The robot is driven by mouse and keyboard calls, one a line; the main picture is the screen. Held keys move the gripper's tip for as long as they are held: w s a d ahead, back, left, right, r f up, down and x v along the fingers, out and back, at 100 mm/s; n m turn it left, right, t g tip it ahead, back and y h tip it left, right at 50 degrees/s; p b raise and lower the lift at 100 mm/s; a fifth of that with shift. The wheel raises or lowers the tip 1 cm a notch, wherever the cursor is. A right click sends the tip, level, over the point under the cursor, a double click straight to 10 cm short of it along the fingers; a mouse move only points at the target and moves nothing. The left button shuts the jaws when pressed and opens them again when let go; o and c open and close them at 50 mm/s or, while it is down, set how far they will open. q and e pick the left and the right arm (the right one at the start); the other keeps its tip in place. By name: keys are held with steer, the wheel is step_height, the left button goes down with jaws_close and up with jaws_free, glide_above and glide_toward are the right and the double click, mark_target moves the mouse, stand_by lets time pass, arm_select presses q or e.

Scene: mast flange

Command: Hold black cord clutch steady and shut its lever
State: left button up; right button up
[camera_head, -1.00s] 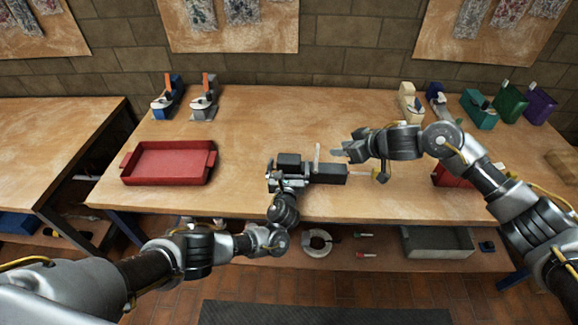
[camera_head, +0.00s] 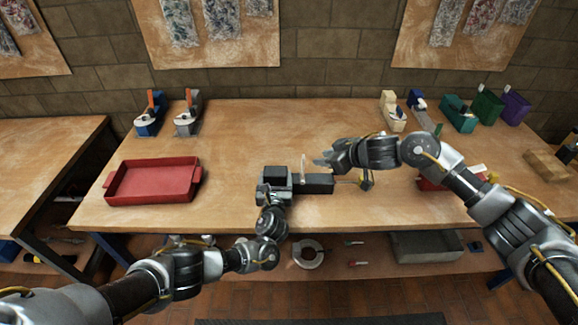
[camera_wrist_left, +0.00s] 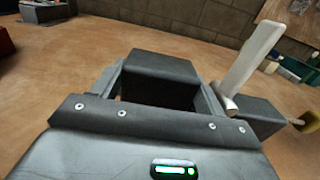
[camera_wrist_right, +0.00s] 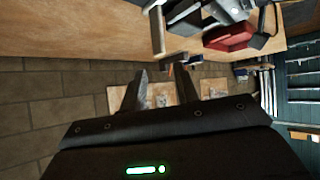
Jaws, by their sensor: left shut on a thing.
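The black cord clutch (camera_head: 318,184) lies on the workbench near its front middle. Its pale lever (camera_head: 303,169) stands up, tilted slightly; it also shows in the left wrist view (camera_wrist_left: 254,58). My left gripper (camera_head: 274,176) is shut on the clutch's black block at its left end, seen between the fingers in the left wrist view (camera_wrist_left: 160,75). My right gripper (camera_head: 322,161) is just right of the lever, above the clutch, apparently apart from it. Its fingers are spread and empty in the right wrist view (camera_wrist_right: 176,88).
A red tray (camera_head: 152,182) sits on the bench (camera_head: 240,130) at left. Blue (camera_head: 149,118) and grey (camera_head: 187,119) devices with orange levers stand at back left; cream (camera_head: 392,112), teal (camera_head: 459,115) and others at back right. A yellow-ended piece (camera_head: 366,180) is right of the clutch.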

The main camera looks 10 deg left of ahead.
steer(key=a+f+n+t+y, duration=0.2)
steer(key=a+n+t, duration=0.1)
steer(key=a+n, duration=0.55)
steer(key=n+t+h, duration=0.8)
steer(key=n, duration=0.9)
glide_toward(303, 155)
steer(key=w, duration=0.3)
steer(key=w+a, duration=0.1)
steer(key=w, duration=0.3)
steer(key=w+f, duration=0.1)
steer(key=w, duration=0.3)
steer(key=shift+a, duration=0.2)
jaws_close()
